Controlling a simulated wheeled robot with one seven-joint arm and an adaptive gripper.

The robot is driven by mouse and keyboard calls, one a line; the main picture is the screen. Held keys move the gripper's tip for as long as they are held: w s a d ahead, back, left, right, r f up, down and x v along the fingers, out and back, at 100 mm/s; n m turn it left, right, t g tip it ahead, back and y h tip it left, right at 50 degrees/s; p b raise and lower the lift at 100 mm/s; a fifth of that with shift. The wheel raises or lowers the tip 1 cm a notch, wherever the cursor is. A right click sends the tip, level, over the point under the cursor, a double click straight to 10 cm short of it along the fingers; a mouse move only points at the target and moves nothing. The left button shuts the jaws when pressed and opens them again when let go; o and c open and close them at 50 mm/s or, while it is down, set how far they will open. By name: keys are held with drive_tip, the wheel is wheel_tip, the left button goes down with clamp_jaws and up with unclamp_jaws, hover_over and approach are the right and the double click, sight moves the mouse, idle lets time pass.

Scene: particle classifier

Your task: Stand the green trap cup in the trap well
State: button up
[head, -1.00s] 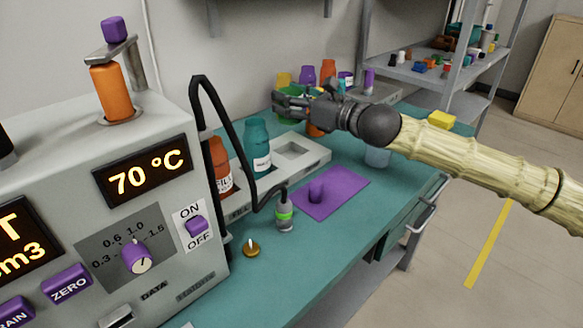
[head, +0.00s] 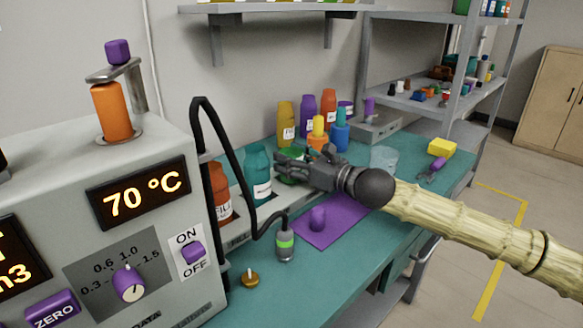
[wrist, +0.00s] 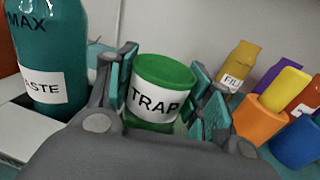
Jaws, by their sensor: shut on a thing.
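The green trap cup (wrist: 165,75), with a white TRAP label, stands about upright between my gripper's (wrist: 165,100) pads in the wrist view. My gripper is shut on it. In the head view my gripper (head: 285,165) is low over the grey tray (head: 236,232), and only a bit of green shows behind the fingers. The tray's square well is hidden by my gripper and the cup. I cannot tell whether the cup's base touches the well floor.
The teal WASTE bottle (head: 258,175) stands in the tray close left of my gripper. Yellow (head: 286,123), purple and orange bottles stand behind. A purple mat (head: 330,222) and a black hose (head: 240,150) lie nearer.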

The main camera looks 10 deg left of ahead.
drive_tip(key=shift+f, duration=1)
drive_tip(key=shift+f, duration=0.15)
drive_tip(key=o, duration=1)
drive_tip(key=shift+o, duration=0.2)
drive_tip(key=shift+r, duration=0.2)
drive_tip(key=shift+p+v, duration=0.4)
drive_tip(key=shift+v, duration=5.6)
drive_tip(key=shift+f, duration=0.1)
